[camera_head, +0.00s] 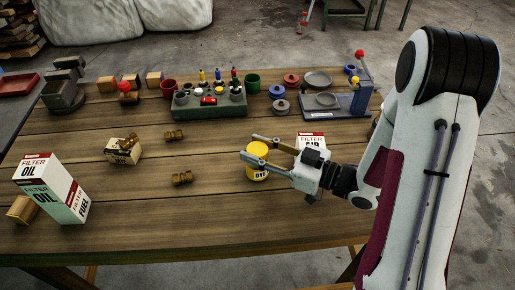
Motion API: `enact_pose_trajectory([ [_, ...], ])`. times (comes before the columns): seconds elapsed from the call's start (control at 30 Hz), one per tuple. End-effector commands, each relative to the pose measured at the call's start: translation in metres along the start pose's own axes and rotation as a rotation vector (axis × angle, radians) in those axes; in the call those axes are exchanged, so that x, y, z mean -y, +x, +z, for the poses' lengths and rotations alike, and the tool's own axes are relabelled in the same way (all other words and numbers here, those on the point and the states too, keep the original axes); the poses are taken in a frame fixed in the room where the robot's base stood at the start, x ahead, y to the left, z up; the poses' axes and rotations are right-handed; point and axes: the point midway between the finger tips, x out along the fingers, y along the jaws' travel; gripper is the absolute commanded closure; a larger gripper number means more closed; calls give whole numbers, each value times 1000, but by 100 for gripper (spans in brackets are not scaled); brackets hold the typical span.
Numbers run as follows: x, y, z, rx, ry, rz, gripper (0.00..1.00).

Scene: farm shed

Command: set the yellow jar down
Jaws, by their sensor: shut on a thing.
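The yellow jar (257,174) is in the middle of the head view, near the right half of the wooden table (140,215). It is upright, with a dark-lettered label on its front. My gripper (257,152) comes in from the right and is shut on the jar near its top, one finger on each side. The fingers cover part of the jar's upper edge. I cannot tell whether the jar's base touches the tabletop or is slightly above it.
Brass fittings (182,178) lie left of the jar. Filter boxes (52,188) stand at the left front. A white-and-red box (311,140) stands behind my gripper. The table's front middle is clear.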

Motion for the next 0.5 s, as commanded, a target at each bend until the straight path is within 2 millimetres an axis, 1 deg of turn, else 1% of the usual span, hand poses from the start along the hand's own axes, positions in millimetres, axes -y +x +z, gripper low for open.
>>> enact_pose_trajectory([
  [0.33, 0, 0, 3, 0, -1, 0, 96],
  [0.37, 0, 0, 3, 0, -1, 0, 64],
  [0.4, 0, 0, 3, 0, -1, 0, 53],
  [0.43, 0, 0, 3, 0, -1, 0, 49],
  [0.5, 0, 0, 3, 0, -1, 0, 49],
])
